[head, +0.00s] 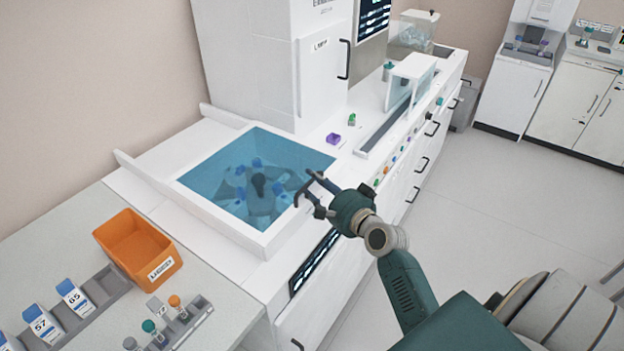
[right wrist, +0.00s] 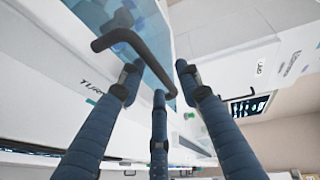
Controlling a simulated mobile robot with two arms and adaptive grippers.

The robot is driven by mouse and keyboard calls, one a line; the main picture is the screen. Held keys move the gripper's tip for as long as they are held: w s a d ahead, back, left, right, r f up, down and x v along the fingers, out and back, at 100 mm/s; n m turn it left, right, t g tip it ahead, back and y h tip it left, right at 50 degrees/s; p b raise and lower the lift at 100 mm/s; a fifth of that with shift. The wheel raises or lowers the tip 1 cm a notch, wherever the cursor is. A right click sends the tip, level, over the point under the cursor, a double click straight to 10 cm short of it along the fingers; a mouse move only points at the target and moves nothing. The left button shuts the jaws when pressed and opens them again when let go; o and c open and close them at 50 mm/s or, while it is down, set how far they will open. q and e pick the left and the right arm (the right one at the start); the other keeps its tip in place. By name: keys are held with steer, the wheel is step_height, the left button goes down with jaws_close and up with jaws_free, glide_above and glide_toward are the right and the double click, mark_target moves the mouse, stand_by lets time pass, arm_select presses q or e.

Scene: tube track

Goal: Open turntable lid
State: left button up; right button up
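The turntable lid (head: 215,217) is a white frame with a see-through blue pane, lying shut over the turntable (head: 258,190) in the white machine. Blue-capped items show dimly through the pane. A dark bar handle (right wrist: 130,42) sits on the lid's front edge and crosses between my fingers in the right wrist view. My right gripper (head: 318,193) is at the lid's front right edge, its fingers spread around the handle (head: 299,193); it also shows in the right wrist view (right wrist: 158,82). Clear gaps show beside the bar. Whether any finger touches it is unclear. My left gripper is not in view.
An orange bin (head: 125,240), a grey rack with labelled blue-and-white boxes (head: 75,298) and a small tube rack (head: 188,322) stand at lower left. A tall white cabinet (head: 262,70) rises behind.

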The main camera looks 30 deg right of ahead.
steer(key=shift+w+f, duration=0.15)
steer(key=shift+w, duration=0.65)
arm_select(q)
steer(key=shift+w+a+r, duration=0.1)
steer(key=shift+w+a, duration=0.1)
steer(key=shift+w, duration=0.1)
arm_select(e)
steer(key=shift+s, duration=0.1)
jaws_close()
